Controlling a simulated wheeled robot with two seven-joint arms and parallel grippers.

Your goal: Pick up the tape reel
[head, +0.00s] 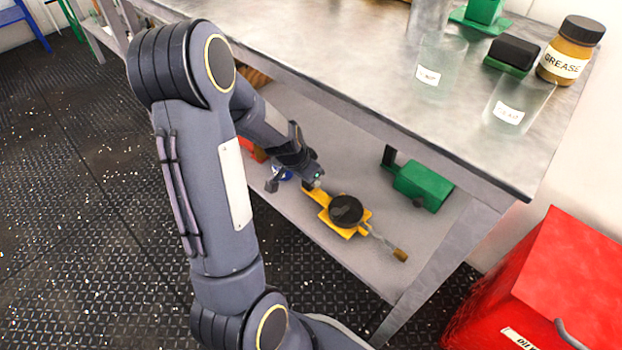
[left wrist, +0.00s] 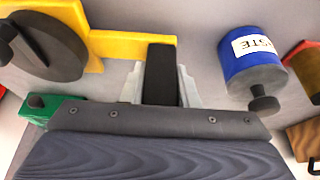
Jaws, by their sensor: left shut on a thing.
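The tape reel (head: 346,210) has a yellow frame and a dark round drum, with a tape end reaching toward the front right. It is over the bench's lower shelf; I cannot tell whether it rests there or is slightly raised. My left gripper (head: 303,186) is at the far left end of its yellow frame. In the left wrist view, the two pale fingers of my left gripper (left wrist: 162,88) are shut on the reel's black grip. The yellow frame and drum of the reel (left wrist: 45,45) fill the upper left there. My right gripper is not in view.
On the lower shelf (head: 330,252), a green block-like tool (head: 423,186) lies to the right and a blue labelled canister (left wrist: 252,55) is near my gripper. The metal bench top (head: 330,55) overhangs the shelf. A red bin (head: 545,290) stands at the right.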

